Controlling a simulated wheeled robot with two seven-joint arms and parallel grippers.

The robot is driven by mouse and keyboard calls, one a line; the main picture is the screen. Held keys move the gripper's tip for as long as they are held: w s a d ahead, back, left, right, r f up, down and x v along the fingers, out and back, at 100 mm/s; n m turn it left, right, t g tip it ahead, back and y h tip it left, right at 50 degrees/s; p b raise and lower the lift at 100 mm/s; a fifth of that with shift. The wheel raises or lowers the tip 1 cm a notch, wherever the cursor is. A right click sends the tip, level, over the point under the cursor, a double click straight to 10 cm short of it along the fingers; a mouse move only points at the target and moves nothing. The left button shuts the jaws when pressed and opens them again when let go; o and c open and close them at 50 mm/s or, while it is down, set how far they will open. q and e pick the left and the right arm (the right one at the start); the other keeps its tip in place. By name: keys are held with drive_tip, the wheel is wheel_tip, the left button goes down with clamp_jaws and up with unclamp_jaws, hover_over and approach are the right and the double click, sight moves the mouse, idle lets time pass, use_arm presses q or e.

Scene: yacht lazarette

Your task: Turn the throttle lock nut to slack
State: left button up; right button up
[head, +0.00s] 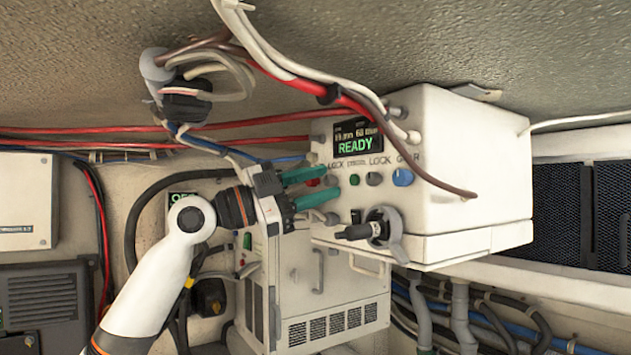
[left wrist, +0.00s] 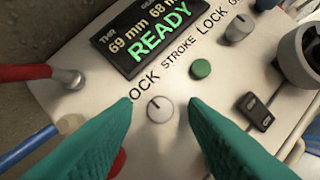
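The control box (head: 465,150) carries a display (head: 357,138) reading READY. A small round grey knob (left wrist: 160,108) sits under the left LOCK label, on the THR side of the display; I take it for the throttle lock nut. Its short dark pointer line points up and slightly left in the left wrist view. My left gripper (head: 333,181) is open, with its teal fingertips on either side of this knob; the left wrist view shows gaps on both sides. A second grey knob (left wrist: 238,28) sits under the other LOCK label. My right gripper is not in view.
A green button (left wrist: 201,69) and a black rocker switch (left wrist: 254,111) are right of the knob. A red part (left wrist: 117,163) shows partly behind the left finger. A blue knob (head: 403,177) and a black-handled lever (head: 370,230) are further right. Cables hang above the box.

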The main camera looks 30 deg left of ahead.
use_arm(q)
clamp_jaws()
